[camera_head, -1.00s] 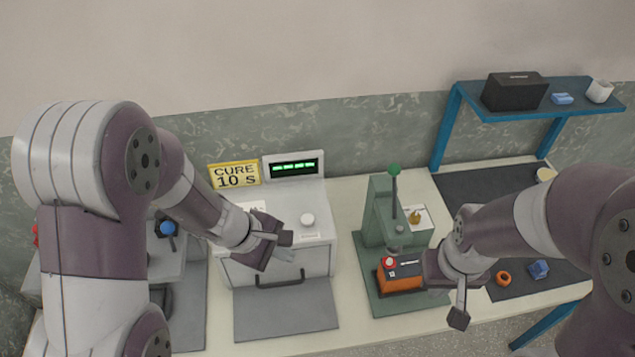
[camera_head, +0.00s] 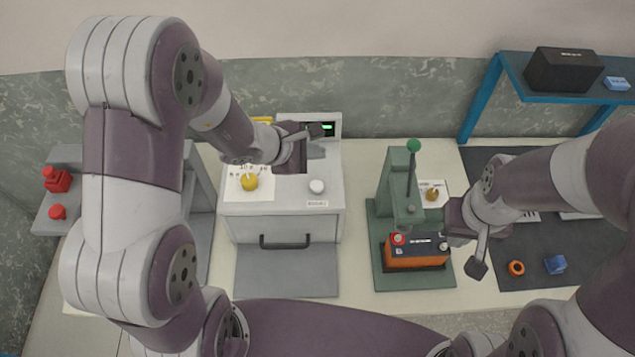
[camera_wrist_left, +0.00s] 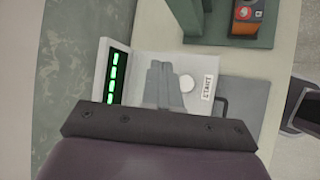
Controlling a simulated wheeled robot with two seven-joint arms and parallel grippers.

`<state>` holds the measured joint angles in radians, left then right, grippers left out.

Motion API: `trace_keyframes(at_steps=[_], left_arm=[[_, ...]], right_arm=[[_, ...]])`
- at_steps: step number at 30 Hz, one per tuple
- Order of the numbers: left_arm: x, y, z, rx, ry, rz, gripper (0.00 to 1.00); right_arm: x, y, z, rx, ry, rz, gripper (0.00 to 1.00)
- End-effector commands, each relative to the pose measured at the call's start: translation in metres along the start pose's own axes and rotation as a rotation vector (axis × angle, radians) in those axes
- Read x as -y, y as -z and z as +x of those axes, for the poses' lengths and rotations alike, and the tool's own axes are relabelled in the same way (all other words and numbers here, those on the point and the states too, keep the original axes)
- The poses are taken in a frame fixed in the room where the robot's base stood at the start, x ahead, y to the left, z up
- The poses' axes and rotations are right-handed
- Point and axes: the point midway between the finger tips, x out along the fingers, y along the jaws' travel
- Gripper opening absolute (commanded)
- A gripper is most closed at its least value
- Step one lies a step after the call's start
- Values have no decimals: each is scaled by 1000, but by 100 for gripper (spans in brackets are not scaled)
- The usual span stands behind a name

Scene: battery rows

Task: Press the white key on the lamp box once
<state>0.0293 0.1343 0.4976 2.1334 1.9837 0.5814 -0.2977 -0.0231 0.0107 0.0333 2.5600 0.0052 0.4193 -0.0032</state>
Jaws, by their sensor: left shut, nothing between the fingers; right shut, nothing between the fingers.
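The lamp box (camera_head: 283,222) is a light grey box with a front handle. Its round white key (camera_head: 317,186) is on the top at the right; in the left wrist view the key (camera_wrist_left: 186,82) lies beside a START label. My left gripper (camera_head: 318,152) is shut and empty above the box top, behind the key in the head view. In the left wrist view its fingertips (camera_wrist_left: 164,68) appear just left of the key, with no contact visible. My right gripper (camera_head: 456,238) is shut by the orange-and-black battery, its fingertips mostly hidden.
A yellow knob (camera_head: 249,182) is left of the key. A green-lit display (camera_head: 328,129) rises at the box's back, partly covered by my left gripper. A green press (camera_head: 400,190) holds the battery (camera_head: 418,261). A blue shelf (camera_head: 510,75) stands at the back right.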

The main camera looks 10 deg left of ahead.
Motion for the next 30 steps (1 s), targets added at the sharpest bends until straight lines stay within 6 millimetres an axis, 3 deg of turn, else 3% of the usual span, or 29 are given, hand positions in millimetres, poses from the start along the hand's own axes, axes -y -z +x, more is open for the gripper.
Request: trace_keyframes(at_steps=[18, 30], left_arm=[[41, 41, 57, 0, 0, 1, 0], [43, 43, 59, 0, 1, 0, 0]], right_arm=[[0, -8, 68, 0, 0, 0, 0], [0, -9, 73, 0, 0, 0, 0]])
